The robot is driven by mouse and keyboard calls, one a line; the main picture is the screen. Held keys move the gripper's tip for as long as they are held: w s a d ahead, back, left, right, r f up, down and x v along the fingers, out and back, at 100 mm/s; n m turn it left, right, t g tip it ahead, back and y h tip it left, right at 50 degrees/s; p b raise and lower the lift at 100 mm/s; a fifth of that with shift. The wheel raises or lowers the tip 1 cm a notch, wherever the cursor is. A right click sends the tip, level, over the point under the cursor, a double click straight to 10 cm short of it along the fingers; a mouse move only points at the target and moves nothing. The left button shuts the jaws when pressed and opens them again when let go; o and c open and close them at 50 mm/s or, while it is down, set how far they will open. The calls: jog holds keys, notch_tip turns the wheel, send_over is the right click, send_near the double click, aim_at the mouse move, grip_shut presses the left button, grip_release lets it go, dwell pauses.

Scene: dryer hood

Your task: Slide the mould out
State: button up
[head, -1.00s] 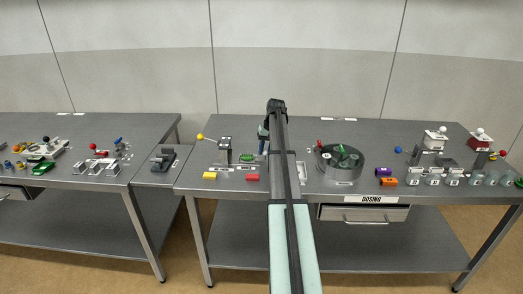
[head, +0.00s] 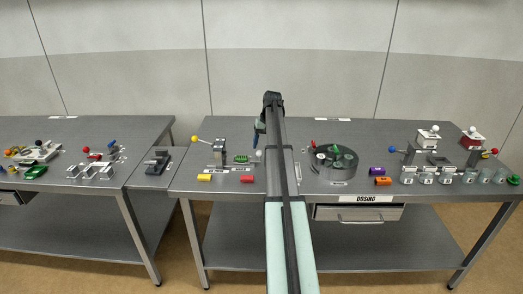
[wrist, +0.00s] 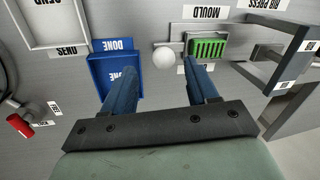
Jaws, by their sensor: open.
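The mould (wrist: 208,48) is a green ribbed block in a grey frame, under the label MOULD in the wrist view. It also shows small in the head view (head: 241,159), left of my arm. A white ball knob (wrist: 167,57) stands at the left end of its frame. My gripper (wrist: 161,70) has two blue fingers apart, with nothing held between them. In the wrist view the knob appears between and just beyond the fingertips; contact cannot be told. In the head view my gripper (head: 259,130) is partly hidden by my arm.
A blue DONE tray (wrist: 116,75) lies left of the knob in the wrist view. A dark press frame (wrist: 282,50) stands right of the mould. The yellow-knobbed press (head: 218,152) and a round drum (head: 334,170) flank my arm.

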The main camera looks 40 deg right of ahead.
notch_tip(320, 180, up, 10)
jog(key=s+d, duration=0.1)
jog(key=shift+d, duration=0.35)
dwell(0.4)
